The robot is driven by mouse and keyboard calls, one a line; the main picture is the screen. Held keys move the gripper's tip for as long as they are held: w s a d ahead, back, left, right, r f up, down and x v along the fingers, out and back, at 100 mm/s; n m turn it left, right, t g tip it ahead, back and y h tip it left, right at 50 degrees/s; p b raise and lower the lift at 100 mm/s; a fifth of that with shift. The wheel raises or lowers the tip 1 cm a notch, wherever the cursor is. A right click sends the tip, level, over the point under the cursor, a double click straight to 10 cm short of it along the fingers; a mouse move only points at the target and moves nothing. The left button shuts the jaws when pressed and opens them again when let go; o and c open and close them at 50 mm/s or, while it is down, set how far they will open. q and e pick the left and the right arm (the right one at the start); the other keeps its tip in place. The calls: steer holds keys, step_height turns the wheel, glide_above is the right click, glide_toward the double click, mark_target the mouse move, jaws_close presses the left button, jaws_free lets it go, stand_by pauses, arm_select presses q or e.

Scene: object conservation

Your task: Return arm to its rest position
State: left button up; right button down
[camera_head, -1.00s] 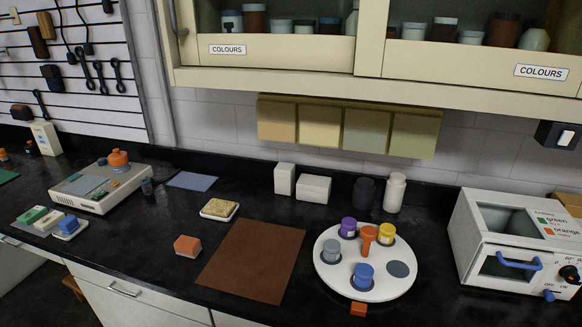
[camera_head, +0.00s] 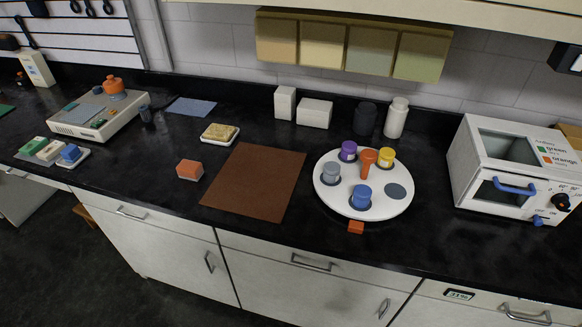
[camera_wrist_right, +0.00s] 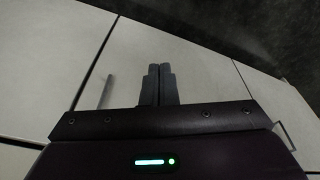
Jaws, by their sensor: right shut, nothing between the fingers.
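My right gripper (camera_wrist_right: 160,84) shows only in the right wrist view. Its two dark fingers are together, with nothing between them. It points toward the pale cabinet fronts (camera_wrist_right: 205,60) below the counter and touches nothing that I can see. Neither arm shows in the head view, and my left gripper is out of sight.
The black counter (camera_head: 330,165) holds a white round tray (camera_head: 345,205) with several coloured jars, a brown mat (camera_head: 255,183), an orange block (camera_head: 190,169), a sponge on a dish (camera_head: 219,133) and a white oven-like box (camera_head: 480,165). The floor (camera_head: 90,285) is clear at lower left.

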steer(key=s+d+f, duration=0.1)
steer(key=s+f, duration=0.9)
steer(key=s+d+f+g, duration=0.1)
steer(key=s+d+f, duration=0.1)
steer(key=s+f, duration=0.8)
steer(key=shift+d, duration=0.3)
steer(key=shift+s, duration=0.1)
